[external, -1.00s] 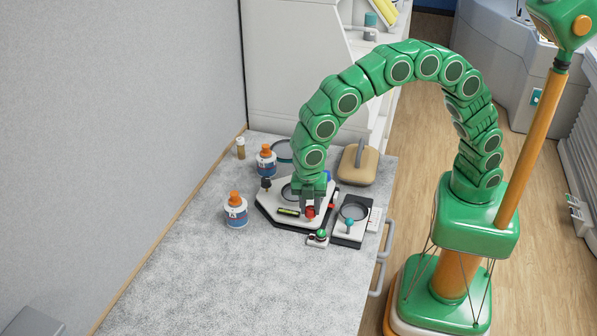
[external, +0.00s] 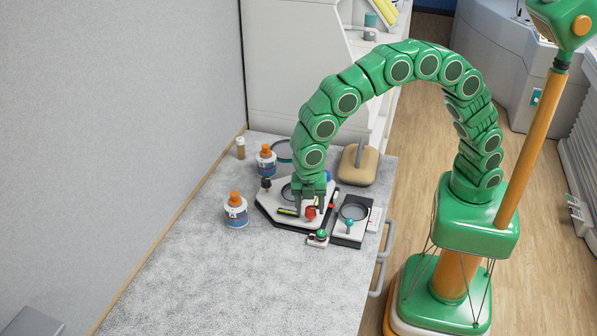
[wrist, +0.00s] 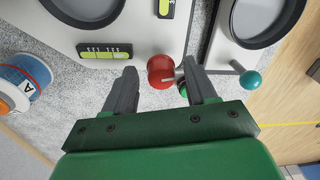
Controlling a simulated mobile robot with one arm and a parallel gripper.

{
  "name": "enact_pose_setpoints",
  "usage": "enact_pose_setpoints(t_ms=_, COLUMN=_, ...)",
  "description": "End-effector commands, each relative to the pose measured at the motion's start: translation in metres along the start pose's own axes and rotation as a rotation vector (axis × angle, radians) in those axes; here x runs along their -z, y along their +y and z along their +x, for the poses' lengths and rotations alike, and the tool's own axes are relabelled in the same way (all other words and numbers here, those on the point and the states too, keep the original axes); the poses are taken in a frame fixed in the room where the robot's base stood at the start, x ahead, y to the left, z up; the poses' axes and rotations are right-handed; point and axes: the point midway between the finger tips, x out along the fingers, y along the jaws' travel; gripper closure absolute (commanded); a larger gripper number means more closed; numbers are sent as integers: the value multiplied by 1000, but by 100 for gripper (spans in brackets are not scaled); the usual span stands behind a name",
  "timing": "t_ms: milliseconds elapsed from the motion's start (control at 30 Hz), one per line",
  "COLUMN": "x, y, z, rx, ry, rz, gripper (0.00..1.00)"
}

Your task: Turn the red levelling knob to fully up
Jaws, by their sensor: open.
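The red levelling knob (external: 310,213) stands at the front corner of a white device plate (external: 270,215) on the bench. In the wrist view the knob (wrist: 158,74) is round and red, with a pale pointer bar toward the right. My gripper (external: 313,200) is directly above the knob, pointing down. In the wrist view its fingers (wrist: 161,75) are spread, with the knob showing between the tips, closer to the right one. I cannot see finger contact. A level vial (wrist: 105,51) with a yellow-green window lies left of the knob, and a second vial (wrist: 165,8) is above it.
A small green-topped button (external: 321,234) sits close in front of the knob. A second device with a ring and teal knob (external: 349,223) is to the right. Orange-capped bottles (external: 236,211) stand left, and a tan handled block (external: 357,165) behind. The front bench is clear.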

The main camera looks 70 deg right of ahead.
Motion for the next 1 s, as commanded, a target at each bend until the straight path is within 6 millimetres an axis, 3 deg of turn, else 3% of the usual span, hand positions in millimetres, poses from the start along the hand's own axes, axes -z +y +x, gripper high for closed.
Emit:
enact_pose_setpoints(t_ms=267, x=1, y=0, z=-7, rx=-2, ry=2, rz=0, gripper=44)
enact_pose_setpoints(t_ms=733, x=0, y=1, z=-69, rx=-3, ry=2, rz=0, gripper=44)
enact_pose_setpoints(t_ms=1000, x=0, y=0, z=-78, rx=-1, ry=1, rz=0, gripper=44)
